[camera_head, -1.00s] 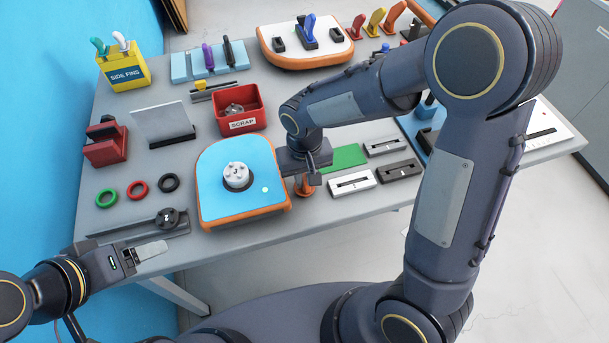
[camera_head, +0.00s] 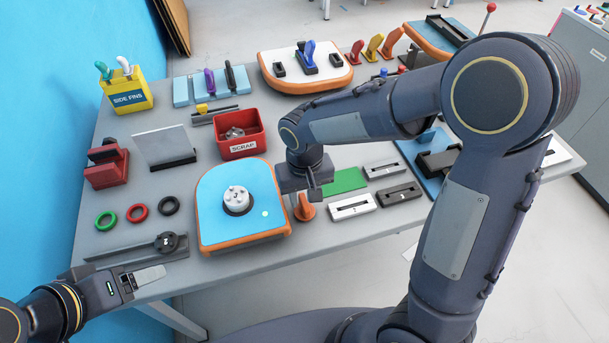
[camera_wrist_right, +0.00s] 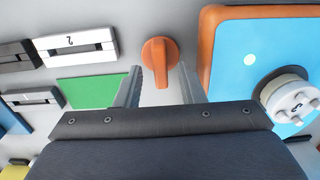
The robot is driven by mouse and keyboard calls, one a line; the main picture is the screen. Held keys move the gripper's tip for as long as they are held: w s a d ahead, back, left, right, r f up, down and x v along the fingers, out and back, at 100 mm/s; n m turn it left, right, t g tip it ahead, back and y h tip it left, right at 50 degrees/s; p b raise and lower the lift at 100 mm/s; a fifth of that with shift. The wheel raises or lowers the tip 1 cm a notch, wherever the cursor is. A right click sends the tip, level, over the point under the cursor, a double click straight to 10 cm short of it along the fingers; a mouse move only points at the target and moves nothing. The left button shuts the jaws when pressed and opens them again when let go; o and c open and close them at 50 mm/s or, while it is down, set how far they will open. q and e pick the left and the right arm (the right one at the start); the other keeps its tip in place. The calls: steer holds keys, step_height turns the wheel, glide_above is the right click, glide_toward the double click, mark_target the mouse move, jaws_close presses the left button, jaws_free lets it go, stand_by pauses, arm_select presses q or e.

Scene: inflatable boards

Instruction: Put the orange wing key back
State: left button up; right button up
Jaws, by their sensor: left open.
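The orange wing key (camera_head: 305,208) stands on the grey table just right of the blue-topped, orange-edged board. In the right wrist view the key (camera_wrist_right: 160,62) shows its orange wing between and just beyond the fingertips. My right gripper (camera_wrist_right: 158,82) is open, with a finger on either side of the key and visible gaps. In the head view my right gripper (camera_head: 313,190) is just above and behind the key. The board (camera_head: 215,205) carries a round grey valve (camera_head: 238,199). My left gripper (camera_head: 150,277) is open and empty at the table's front left edge.
A green pad (camera_head: 345,181) and several white and black slotted blocks (camera_head: 352,206) lie right of the key. The red scrap bin (camera_head: 240,140) stands behind the board. Coloured rings (camera_head: 138,213) and a dark rail tool (camera_head: 165,243) lie at left.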

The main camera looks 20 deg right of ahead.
mark_target(305, 202)
step_height(305, 202, up, 10)
steer(key=f, duration=0.1)
steer(key=s+d+r+m+t+y, duration=0.1)
steer(key=s+d, duration=0.3)
steer(key=s, duration=0.4)
steer(key=s+d+r+m+t+y, duration=0.1)
steer(key=s+d+t, duration=0.3)
steer(key=s, duration=0.4)
steer(key=shift+s+d+t+y, duration=0.15)
steer(key=shift+d+t+y, duration=0.15)
steer(key=shift+d+y, duration=0.45)
steer(key=shift+a, duration=0.15)
